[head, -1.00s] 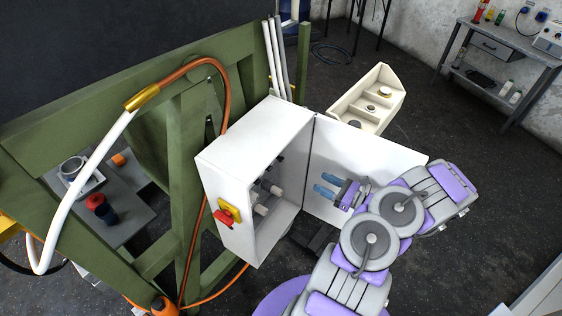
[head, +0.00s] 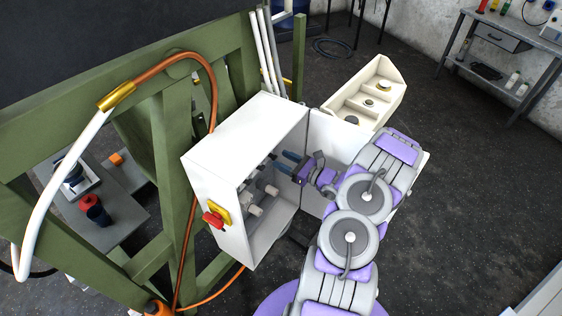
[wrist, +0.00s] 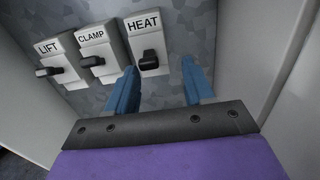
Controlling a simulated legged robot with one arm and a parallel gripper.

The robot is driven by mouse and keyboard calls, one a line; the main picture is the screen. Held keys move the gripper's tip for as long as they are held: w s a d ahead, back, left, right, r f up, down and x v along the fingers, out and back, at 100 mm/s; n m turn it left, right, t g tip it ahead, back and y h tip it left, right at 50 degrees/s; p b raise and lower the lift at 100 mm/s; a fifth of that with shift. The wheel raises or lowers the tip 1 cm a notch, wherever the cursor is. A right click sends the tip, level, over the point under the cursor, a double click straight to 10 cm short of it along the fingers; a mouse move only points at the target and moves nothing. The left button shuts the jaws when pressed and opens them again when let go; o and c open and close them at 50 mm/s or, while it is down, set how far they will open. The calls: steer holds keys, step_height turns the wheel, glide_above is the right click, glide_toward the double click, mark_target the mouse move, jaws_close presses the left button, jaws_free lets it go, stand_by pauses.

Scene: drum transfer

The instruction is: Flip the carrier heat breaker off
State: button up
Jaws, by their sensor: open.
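The breaker labelled HEAT (wrist: 142,28) is the rightmost of three grey breakers on the back panel in the wrist view. Its dark lever (wrist: 149,60) sticks out below the label. The CLAMP breaker (wrist: 92,38) and the LIFT breaker (wrist: 48,50) stand to its left, each with a dark lever. My gripper (wrist: 163,78) is open, its two blue fingers pointing at the panel; the left finger lies just below the HEAT lever's left side in the picture. In the head view my gripper (head: 286,162) is at the open front of the white cabinet (head: 240,135).
The cabinet's open door (head: 335,135) is behind my gripper. A red and yellow rotary switch (head: 216,214) sits on the cabinet's side. A green frame (head: 172,140) with an orange hose (head: 210,85) stands at left. A cream bin (head: 372,95) is beyond the door.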

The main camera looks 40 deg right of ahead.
steer(key=a, duration=0.1)
steer(key=w+a, duration=0.1)
steer(key=shift+w+a+r, duration=0.1)
steer(key=shift+a+r, duration=0.25)
steer(key=shift+r, duration=0.05)
steer(key=shift+d+f, duration=0.1)
steer(key=shift+c, duration=1.1)
steer(key=shift+d+f, duration=0.2)
steer(key=shift+d, duration=0.75)
steer(key=c, duration=0.5)
steer(key=shift+a+r, duration=0.2)
steer(key=shift+a, duration=0.35)
jaws_close()
steer(key=shift+d, duration=0.15)
